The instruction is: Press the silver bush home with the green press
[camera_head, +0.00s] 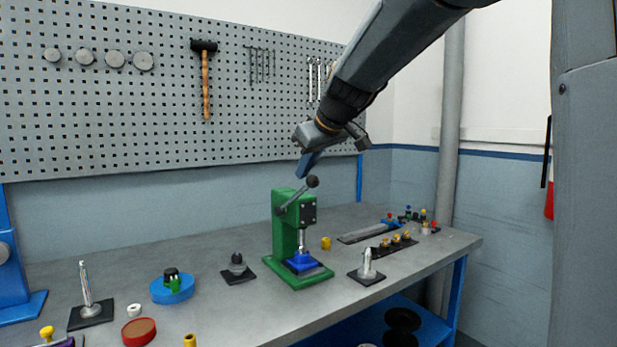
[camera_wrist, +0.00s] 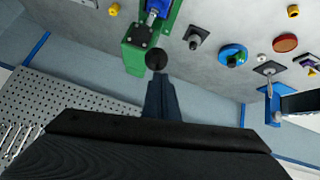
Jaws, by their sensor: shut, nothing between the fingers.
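The green press (camera_head: 285,225) stands on the workbench in the head view. Its lever, with a dark ball knob (camera_head: 312,181), points up and to the right. The press ram (camera_head: 302,240) reaches down to a blue block (camera_head: 303,262) on the press base. I cannot make out a silver bush there. My gripper (camera_head: 308,163) is shut and empty, just above the knob. In the wrist view the shut blue fingers (camera_wrist: 160,88) point at the knob (camera_wrist: 156,59), close to it. I cannot tell whether they touch. The green press also shows there (camera_wrist: 137,50).
A silver post on a black plate (camera_head: 367,268) stands right of the press, and a dark fixture (camera_head: 238,267) stands left. A blue round holder (camera_head: 172,288), a red-brown disc (camera_head: 138,331) and a tall post (camera_head: 87,300) lie further left. A pegboard (camera_head: 170,90) is behind.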

